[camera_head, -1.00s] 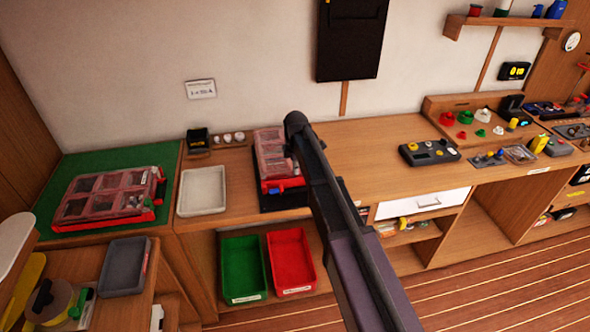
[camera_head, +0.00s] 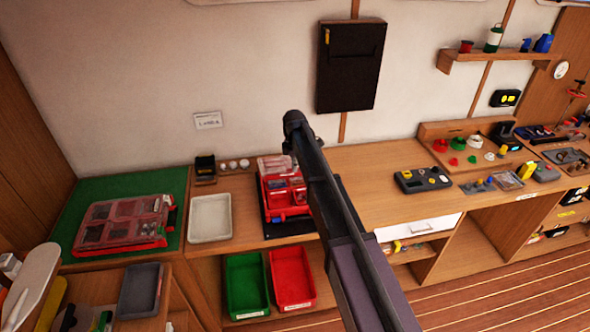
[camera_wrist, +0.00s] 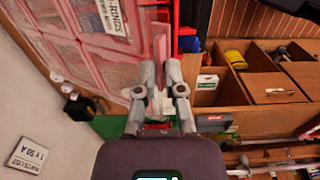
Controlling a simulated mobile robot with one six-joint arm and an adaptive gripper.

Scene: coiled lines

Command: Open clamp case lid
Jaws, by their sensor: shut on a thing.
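The red case (camera_head: 285,192) stands on a dark mat on the bench in the head view. Its clear pinkish lid (camera_head: 271,163) is raised at the back, and red compartments with small contents show in front of it. In the wrist view the lid (camera_wrist: 86,62) fills the upper left, with a white label partly reading "RINGS". My gripper (camera_wrist: 160,75) is shut on the lid at its edge; the exact contact is hard to make out. In the head view my arm hides the gripper tips and the right part of the case.
A second red case (camera_head: 125,222) lies closed on a green mat at the left. A white tray (camera_head: 210,218) stands left of the open case. Green (camera_head: 246,284) and red bins (camera_head: 291,277) sit below.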

